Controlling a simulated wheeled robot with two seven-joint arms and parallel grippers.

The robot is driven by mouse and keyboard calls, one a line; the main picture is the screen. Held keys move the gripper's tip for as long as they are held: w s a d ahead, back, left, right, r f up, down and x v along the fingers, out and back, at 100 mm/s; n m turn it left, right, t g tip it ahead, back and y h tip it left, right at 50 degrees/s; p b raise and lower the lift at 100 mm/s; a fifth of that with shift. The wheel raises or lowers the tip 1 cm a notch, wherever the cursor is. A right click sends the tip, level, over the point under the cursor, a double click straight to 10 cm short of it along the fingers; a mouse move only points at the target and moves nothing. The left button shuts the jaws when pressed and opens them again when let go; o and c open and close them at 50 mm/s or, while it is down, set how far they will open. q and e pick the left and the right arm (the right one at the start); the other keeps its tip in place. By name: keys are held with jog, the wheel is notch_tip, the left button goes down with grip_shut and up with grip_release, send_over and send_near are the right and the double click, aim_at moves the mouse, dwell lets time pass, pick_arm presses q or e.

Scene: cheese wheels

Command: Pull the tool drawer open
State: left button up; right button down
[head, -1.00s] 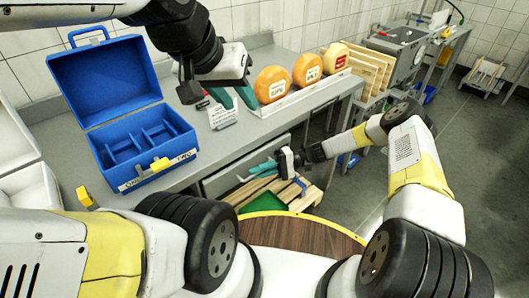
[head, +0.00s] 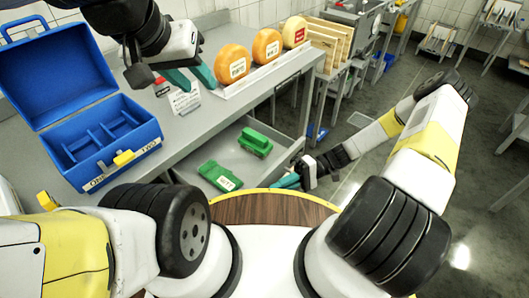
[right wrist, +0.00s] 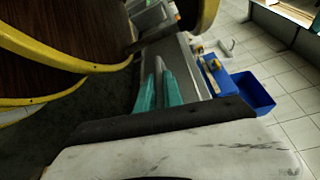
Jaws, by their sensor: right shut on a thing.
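The tool drawer (head: 228,150) is a grey metal tray under the workbench, pulled well out with its inside showing. Two green objects lie in it: one farther back (head: 257,142) and a labelled one (head: 219,177) nearer. My right gripper (head: 287,181) is at the drawer's front edge, its teal fingers shut. The drawer's handle is hidden at the grip in the head view. In the right wrist view the teal fingers (right wrist: 158,88) are close together against the grey drawer front. My left gripper (head: 190,79) is open and empty above the bench top, apart from the cheeses.
An open blue toolbox (head: 105,140) stands at the bench's left. Orange cheese wheels (head: 233,63) sit in a row on a pale tray, with wooden boards (head: 328,42) behind. A small sign (head: 186,101) stands on the bench.

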jog(key=shift+s+d, duration=0.5)
jog(key=shift+d, duration=0.15)
jog(key=shift+s+d, duration=0.45)
jog(key=shift+d, duration=0.2)
jog(key=c, duration=1.5)
grip_release()
jog(key=v, duration=0.7)
jog(key=shift+w+d, duration=0.25)
jog(key=shift+d, duration=0.05)
jog(key=shift+r, duration=0.1)
